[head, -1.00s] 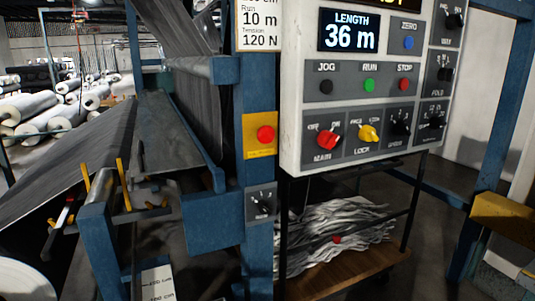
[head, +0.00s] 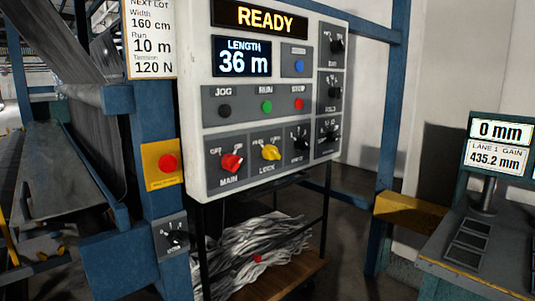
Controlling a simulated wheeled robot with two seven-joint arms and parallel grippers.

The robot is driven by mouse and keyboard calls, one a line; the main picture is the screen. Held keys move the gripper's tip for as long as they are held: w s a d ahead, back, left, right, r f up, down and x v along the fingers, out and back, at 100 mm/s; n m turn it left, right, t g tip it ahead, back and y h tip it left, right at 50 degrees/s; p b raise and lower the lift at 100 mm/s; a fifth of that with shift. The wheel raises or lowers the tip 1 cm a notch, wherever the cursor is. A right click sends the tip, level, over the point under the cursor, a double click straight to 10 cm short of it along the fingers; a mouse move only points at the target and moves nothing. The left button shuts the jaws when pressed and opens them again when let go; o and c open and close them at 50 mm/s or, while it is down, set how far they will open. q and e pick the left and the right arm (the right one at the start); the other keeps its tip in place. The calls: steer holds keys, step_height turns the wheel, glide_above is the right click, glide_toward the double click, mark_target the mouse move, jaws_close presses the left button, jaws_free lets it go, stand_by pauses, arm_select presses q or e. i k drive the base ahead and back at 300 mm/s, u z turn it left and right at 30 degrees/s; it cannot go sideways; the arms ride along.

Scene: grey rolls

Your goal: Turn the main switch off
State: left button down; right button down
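The red main switch (head: 231,162) is a rotary knob at the lower left of the white control panel (head: 195,120). OFF is marked to its upper left and ON to its upper right. The knob looks turned toward ON, though the small markings are hard to read. A yellow lock knob (head: 271,152) sits just to its right. The display (head: 259,20) above reads READY, and the length display (head: 242,57) reads 36 m. Neither of my grippers is in view.
A red emergency button (head: 168,163) on a yellow plate is left of the panel on a blue post. Jog, run and stop buttons sit above the main switch. Below is a cart (head: 285,280) with grey scraps. A desk (head: 480,245) with readouts stands at right.

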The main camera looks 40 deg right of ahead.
mark_target(232, 162)
steer(key=k, duration=0.45)
steer(key=z, duration=0.4)
steer(key=i, duration=0.9)
steer(key=z, duration=0.65)
